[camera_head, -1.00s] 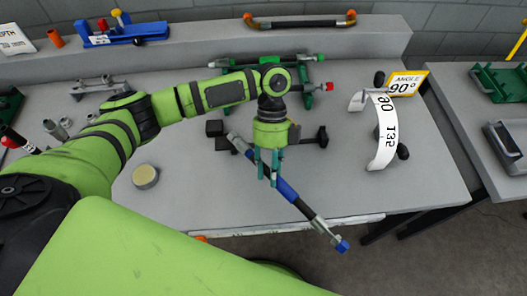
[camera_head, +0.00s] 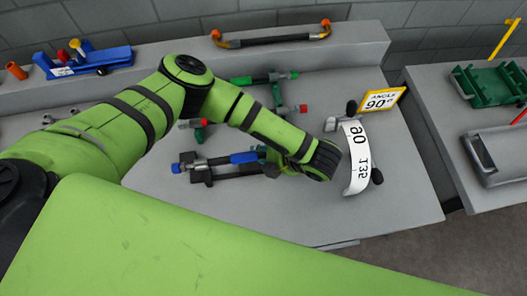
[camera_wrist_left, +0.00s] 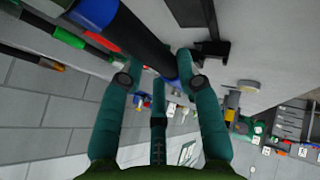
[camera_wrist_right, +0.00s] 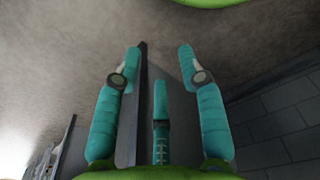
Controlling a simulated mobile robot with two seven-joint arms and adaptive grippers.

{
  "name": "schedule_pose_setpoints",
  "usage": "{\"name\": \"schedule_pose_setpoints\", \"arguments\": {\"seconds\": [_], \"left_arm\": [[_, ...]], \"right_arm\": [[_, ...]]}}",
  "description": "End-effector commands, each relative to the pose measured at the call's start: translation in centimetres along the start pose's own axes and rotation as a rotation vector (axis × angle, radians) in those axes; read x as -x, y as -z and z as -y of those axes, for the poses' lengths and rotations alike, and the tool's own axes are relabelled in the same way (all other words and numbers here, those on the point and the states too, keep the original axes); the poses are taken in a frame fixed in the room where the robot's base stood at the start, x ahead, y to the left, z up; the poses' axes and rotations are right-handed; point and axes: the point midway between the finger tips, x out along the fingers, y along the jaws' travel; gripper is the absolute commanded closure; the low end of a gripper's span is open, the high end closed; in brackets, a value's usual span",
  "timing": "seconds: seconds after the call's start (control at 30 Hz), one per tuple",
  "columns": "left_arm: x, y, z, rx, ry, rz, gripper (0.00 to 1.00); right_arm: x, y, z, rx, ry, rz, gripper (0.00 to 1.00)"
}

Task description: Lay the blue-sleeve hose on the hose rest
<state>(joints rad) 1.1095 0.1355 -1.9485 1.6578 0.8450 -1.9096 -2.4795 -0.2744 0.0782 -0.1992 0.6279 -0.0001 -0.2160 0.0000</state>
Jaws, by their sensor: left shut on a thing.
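The blue-sleeve hose (camera_head: 244,157) lies nearly level in the head view, its blue end cap (camera_head: 177,168) to the left. Its right part is hidden behind my left forearm and wrist. In the left wrist view its dark body (camera_wrist_left: 146,40) runs between the fingers of my left gripper (camera_wrist_left: 160,78), which is shut on it. The black hose rest (camera_head: 234,174) shows just below and beside the hose; a black bracket of it shows in the left wrist view (camera_wrist_left: 210,47). I cannot tell whether hose and rest touch. My right gripper (camera_wrist_right: 158,52) is open and empty.
A white angle gauge (camera_head: 356,165) and yellow angle sign (camera_head: 381,101) stand close right of my left wrist. A blue tool (camera_head: 85,65) and an orange-ended hose (camera_head: 270,40) are on the back ledge.

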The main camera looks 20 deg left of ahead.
Motion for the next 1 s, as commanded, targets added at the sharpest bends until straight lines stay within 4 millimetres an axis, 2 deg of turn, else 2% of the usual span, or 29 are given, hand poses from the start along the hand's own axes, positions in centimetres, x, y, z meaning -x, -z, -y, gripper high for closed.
{"name": "schedule_pose_setpoints", "arguments": {"seconds": [0.13,0.3,0.43,0.53,0.8,1.0], "left_arm": [[0.1,0.0,-0.1,-0.021,-0.014,0.013,1.00],[0.1,0.0,-0.1,-0.019,-0.013,0.013,1.00],[0.2,0.0,-0.1,-0.018,-0.013,0.010,1.00],[0.5,-0.1,-0.2,-0.019,-0.017,0.003,1.00],[-1.5,-1.1,1.2,-0.019,-0.017,0.000,1.00],[-2.9,-1.8,2.2,-0.018,-0.017,0.001,1.00]], "right_arm": [[0.1,-0.2,-0.1,0.000,-0.001,0.003,0.60],[0.3,-3.1,0.4,0.000,0.005,0.048,0.60],[0.6,-4.3,0.5,0.001,0.007,0.069,0.60],[1.0,-4.1,0.5,0.001,0.007,0.066,0.60],[-1.1,-1.8,0.2,0.001,0.002,0.023,0.60],[-2.3,-1.9,0.2,0.002,0.002,0.022,0.60]]}}
